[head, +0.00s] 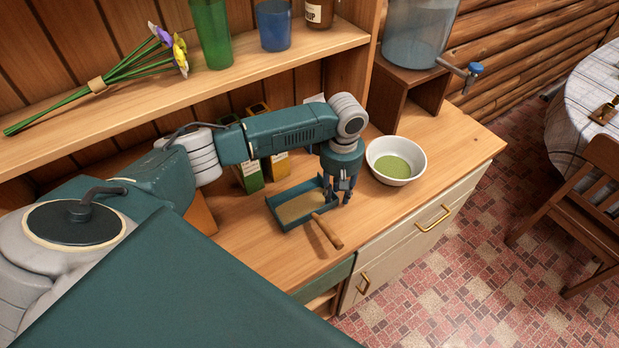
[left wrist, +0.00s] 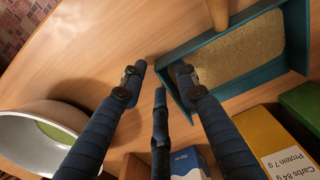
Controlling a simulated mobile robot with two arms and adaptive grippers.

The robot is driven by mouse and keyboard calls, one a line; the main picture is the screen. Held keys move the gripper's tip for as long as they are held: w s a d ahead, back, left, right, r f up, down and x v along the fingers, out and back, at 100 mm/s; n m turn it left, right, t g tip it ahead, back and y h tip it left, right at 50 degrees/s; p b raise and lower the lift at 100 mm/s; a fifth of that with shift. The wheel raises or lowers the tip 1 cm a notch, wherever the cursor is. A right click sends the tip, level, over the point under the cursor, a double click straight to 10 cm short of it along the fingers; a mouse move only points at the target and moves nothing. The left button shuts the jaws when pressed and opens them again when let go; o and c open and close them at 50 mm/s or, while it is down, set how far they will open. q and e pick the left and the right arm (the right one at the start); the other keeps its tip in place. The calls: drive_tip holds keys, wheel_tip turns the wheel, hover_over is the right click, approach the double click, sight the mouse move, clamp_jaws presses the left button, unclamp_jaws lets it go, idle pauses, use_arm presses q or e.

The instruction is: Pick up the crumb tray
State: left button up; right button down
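The crumb tray (head: 284,223) is a shallow teal tray with a brown layer inside, lying on the wooden counter. A wooden handle (head: 328,231) lies at its front edge. My left gripper (head: 341,193) points down at the tray's right end and is open, with nothing between its fingers. In the left wrist view the tray (left wrist: 212,43) is at the upper right. One finger of the gripper (left wrist: 157,84) overlaps its near wall and another is over bare counter. Whether the finger touches the wall I cannot tell. My right gripper is not in view.
A white bowl with green contents (head: 397,161) stands just right of my left gripper. Green (head: 248,177) and yellow (head: 277,163) cartons stand behind the tray. A shelf (head: 190,85) overhangs the counter's back. Bare counter (head: 262,246) lies in front of the tray.

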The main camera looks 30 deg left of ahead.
use_arm(q)
drive_tip(key=c, duration=0.6)
clamp_jaws()
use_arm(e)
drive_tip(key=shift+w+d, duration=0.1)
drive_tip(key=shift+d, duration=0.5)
use_arm(q)
drive_tip(key=shift+r, duration=0.1)
